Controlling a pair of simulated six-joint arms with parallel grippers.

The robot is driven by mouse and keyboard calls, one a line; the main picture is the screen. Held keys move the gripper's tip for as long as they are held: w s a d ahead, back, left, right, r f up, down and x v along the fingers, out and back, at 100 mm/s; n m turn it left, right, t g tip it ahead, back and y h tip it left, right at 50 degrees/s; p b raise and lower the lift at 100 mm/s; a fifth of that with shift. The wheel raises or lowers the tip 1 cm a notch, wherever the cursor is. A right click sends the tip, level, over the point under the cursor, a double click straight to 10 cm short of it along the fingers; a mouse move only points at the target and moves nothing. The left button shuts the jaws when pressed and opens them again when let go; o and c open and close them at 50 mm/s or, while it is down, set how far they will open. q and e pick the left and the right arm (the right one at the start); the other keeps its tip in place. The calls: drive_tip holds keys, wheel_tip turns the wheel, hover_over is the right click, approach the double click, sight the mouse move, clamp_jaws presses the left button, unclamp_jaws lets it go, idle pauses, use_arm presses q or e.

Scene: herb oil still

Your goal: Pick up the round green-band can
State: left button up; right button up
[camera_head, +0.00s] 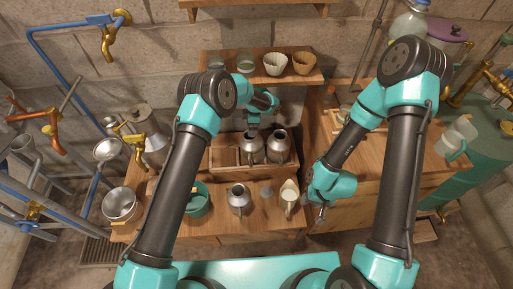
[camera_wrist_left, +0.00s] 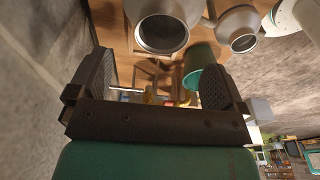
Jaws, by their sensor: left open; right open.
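Two metallic round-bodied cans, a left one (camera_head: 251,150) and a right one (camera_head: 279,150), stand in a wooden tray (camera_head: 222,157) on the bench. A third metal vessel (camera_head: 238,198) with a handle stands nearer me. I cannot make out a green band on any of them. My left gripper (camera_head: 253,123) is just behind the left can, its fingers hard to see there. In the left wrist view it is open (camera_wrist_left: 158,85), with nothing between the fingertips; two open metal mouths (camera_wrist_left: 162,32) show beyond it. My right gripper (camera_head: 320,210) is open and empty, right of the cream jug.
A teal pot (camera_head: 196,203) stands on the front left of the bench, and a cream jug (camera_head: 289,194) on the front right. A shelf (camera_head: 240,76) with cups is behind the tray. Pipes and a metal bowl (camera_head: 119,204) are at the left.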

sight(252, 149)
use_arm(q)
drive_tip(key=shift+s+d, duration=0.1)
drive_tip(key=shift+d, duration=0.1)
drive_tip(key=shift+a+f, duration=0.1)
drive_tip(key=shift+a+f, duration=0.15)
drive_tip(key=shift+f, duration=0.9)
drive_tip(key=shift+f, duration=0.1)
drive_tip(key=shift+a+f, duration=0.15)
drive_tip(key=shift+f, duration=2.35)
drive_tip(key=shift+c, duration=0.4)
